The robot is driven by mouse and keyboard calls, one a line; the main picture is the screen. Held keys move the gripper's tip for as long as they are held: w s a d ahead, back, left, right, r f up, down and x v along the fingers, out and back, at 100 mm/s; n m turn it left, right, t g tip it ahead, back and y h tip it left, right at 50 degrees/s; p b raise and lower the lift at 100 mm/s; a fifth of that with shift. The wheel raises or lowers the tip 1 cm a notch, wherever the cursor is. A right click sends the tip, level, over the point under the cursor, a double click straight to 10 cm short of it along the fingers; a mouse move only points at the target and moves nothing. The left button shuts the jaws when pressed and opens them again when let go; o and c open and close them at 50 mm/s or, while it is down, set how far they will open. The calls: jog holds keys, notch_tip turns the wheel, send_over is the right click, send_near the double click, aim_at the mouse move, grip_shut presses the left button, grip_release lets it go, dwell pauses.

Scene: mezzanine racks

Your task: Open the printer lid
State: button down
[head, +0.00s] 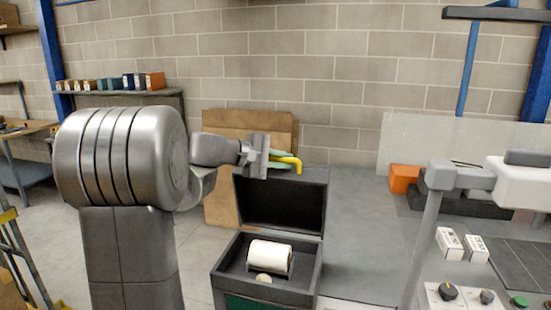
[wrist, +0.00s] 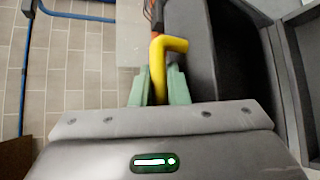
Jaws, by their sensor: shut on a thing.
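The printer (head: 314,268) is a dark box with a white paper roll (head: 269,254) visible inside its open top. Its dark lid (head: 283,205) stands raised, roughly upright, at the back of the box. A yellow handle (head: 294,162) sits at the lid's upper edge. My gripper (head: 277,162) is at that edge, with its green fingers around the handle. In the wrist view the yellow handle (wrist: 158,70) runs between the two green fingers (wrist: 158,88), and the lid (wrist: 196,60) shows just to the right. The gripper is shut on the handle.
Cardboard (head: 222,128) leans behind the lid. The grey counter (head: 363,230) to the right of the printer is mostly clear. Farther right are an orange box (head: 403,178), small white boxes (head: 449,243), a panel with knobs (head: 465,297) and a grey post (head: 423,240).

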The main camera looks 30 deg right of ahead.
jog(key=shift+w+d, duration=0.3)
jog(key=c, duration=1.7)
grip_release()
jog(key=shift+f, duration=0.1)
jog(key=shift+a, duration=0.1)
jog(key=b+v, duration=0.3)
jog(key=v, duration=1)
jog(key=shift+a+r, duration=0.25)
jog(key=shift+a, duration=0.05)
jog(key=shift+d, duration=0.1)
